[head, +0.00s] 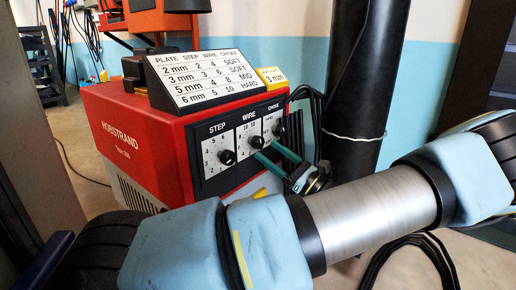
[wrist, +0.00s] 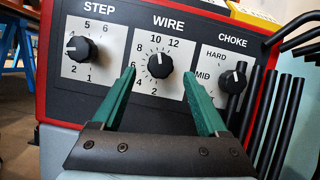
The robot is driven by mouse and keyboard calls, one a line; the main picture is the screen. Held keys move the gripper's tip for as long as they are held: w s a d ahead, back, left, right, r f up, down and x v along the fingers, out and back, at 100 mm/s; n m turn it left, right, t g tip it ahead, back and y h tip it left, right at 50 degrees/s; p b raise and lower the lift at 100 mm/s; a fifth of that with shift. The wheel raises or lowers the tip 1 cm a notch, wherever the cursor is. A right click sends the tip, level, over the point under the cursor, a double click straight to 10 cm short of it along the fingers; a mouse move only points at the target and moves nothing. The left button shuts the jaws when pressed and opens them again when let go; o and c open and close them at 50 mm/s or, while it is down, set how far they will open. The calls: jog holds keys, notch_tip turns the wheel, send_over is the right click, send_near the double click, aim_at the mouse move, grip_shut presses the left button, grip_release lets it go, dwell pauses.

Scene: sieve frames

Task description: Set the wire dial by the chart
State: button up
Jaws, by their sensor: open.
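The wire dial (wrist: 160,65) is a black round knob on a white scale, in the middle of the front panel. Its white mark points nearly straight up, by the 10. It also shows in the head view (head: 257,142). My gripper (wrist: 160,73) is open, its green fingers left and right of the wire dial; whether they touch it I cannot tell. It shows in the head view too (head: 264,148). The chart (head: 216,75) on top lists plate, step, wire and choke; its 3 mm row reads step 3, wire 6, SOFT. A yellow tag (head: 272,77) reads 3 mm.
The step dial (wrist: 82,48) is left of the wire dial, its mark pointing left. The choke dial (wrist: 233,82) is on the right, its mark pointing up. The red machine (head: 140,140) carries the panel. Black cables (wrist: 275,115) hang at its right.

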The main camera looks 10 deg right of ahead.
aim_at(261, 146)
jog(key=shift+b+x, duration=0.55)
jog(key=shift+x, duration=1.85)
grip_shut()
